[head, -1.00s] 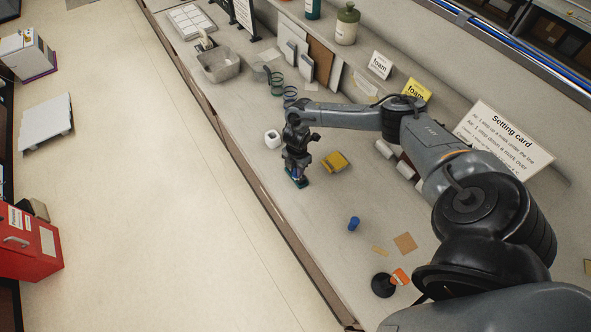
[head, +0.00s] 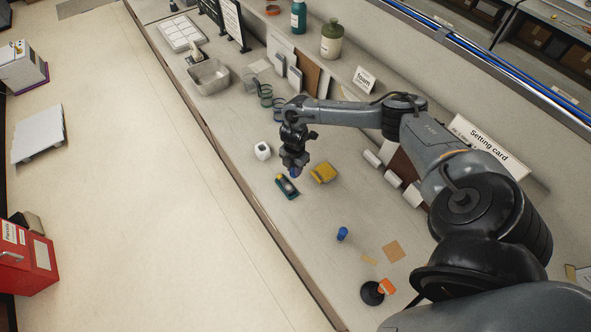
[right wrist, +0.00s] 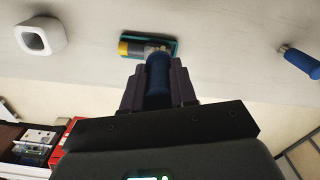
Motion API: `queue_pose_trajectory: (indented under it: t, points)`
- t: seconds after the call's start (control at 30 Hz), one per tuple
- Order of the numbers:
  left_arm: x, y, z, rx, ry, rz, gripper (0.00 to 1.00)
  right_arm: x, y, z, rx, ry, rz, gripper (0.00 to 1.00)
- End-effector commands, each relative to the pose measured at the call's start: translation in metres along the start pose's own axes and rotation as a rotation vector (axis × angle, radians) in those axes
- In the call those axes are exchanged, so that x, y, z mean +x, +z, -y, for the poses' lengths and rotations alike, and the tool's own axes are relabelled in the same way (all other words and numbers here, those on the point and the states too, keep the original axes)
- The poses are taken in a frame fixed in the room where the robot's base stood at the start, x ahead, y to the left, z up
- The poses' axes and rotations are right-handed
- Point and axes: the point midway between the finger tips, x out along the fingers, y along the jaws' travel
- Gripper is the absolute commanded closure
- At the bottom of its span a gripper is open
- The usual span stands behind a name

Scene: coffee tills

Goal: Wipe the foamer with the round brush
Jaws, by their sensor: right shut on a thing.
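In the head view, the tool's blue part (head: 296,173) shows below the fingers. A small teal tray (head: 292,195) lies on the counter just below the gripper. A yellow and grey piece (right wrist: 135,47) lies in it, possibly the foamer. In the right wrist view, the tool overlaps this piece; I cannot tell if they touch. My left gripper is not in view.
A white square cup (head: 263,151) and a yellow block (head: 323,173) flank the tray. Another blue-handled item (head: 342,234) stands to the lower right. White cylinders (head: 393,178) lie right. The counter's front edge is close.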

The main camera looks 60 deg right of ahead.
Motion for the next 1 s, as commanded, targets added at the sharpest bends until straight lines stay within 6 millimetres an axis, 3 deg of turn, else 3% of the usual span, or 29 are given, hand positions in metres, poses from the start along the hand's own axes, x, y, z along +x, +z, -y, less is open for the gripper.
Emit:
queue_pose_trajectory:
  t: [0.27,0.67,0.87,1.0]
  points:
    - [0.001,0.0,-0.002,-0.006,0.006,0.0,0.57,-0.02,-0.003,-0.003,-0.007,0.0,0.001,1.0]
    - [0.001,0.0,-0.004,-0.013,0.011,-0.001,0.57,-0.021,-0.004,-0.003,0.001,0.0,0.001,1.0]
    - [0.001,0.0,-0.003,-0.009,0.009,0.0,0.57,-0.021,-0.004,-0.003,0.113,0.0,0.001,1.0]
    - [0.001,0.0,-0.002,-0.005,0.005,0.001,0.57,-0.021,-0.006,-0.002,0.297,0.0,0.001,1.0]
